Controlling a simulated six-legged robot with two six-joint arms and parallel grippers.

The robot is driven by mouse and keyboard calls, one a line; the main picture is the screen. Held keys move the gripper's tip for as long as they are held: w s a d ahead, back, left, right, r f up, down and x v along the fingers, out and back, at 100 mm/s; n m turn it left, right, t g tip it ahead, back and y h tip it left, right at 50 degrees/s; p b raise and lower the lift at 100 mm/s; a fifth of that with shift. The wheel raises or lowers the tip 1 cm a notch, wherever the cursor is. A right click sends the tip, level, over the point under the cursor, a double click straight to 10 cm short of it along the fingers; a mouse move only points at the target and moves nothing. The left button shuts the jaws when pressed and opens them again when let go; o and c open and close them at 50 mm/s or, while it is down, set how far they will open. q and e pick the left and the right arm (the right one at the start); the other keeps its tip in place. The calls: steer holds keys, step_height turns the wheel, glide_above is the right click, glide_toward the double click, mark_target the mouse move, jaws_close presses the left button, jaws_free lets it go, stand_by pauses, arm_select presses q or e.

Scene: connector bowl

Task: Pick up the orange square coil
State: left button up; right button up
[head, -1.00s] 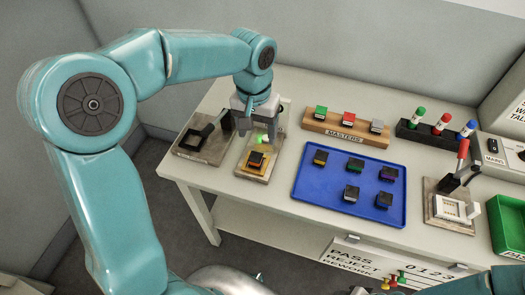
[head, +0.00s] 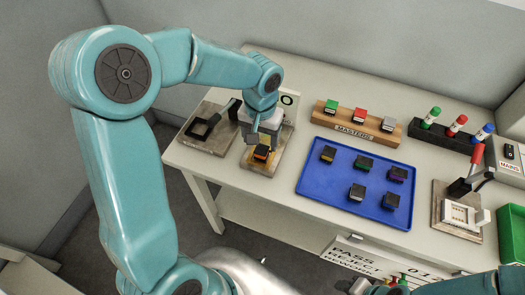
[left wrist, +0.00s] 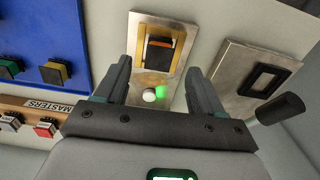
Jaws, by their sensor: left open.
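The orange square coil (head: 262,153), a black block with orange sides, sits in a yellow nest on a metal-topped fixture plate (head: 252,168) at the left of the bench. In the left wrist view the coil (left wrist: 159,48) shows ahead, between the finger lines. My left gripper (head: 262,138) is above the coil, pointing down. Its two fingers (left wrist: 160,70) are open, with nothing between them, and a gap to the coil seems to remain. My right arm (head: 440,286) shows only at the bottom edge; its jaw state is unclear.
A fixture with a black frame (head: 204,127) and lever stands just left. A blue tray (head: 308,185) with several coils lies right, behind it the MASTERS block (head: 330,122). A green-lit post (left wrist: 153,94) stands by the nest.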

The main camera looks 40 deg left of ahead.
mark_target(262, 148)
arm_select(q)
steer(key=f, duration=0.5)
steer(key=shift+w+p, duration=0.35)
steer(key=shift+p, duration=0.05)
steer(key=shift+r, duration=0.1)
steer(key=shift+s, duration=0.1)
steer(key=shift+c, duration=0.3)
steer(key=c, duration=1.2)
step_height(262, 148, up, 20)
steer(key=shift+r, duration=0.1)
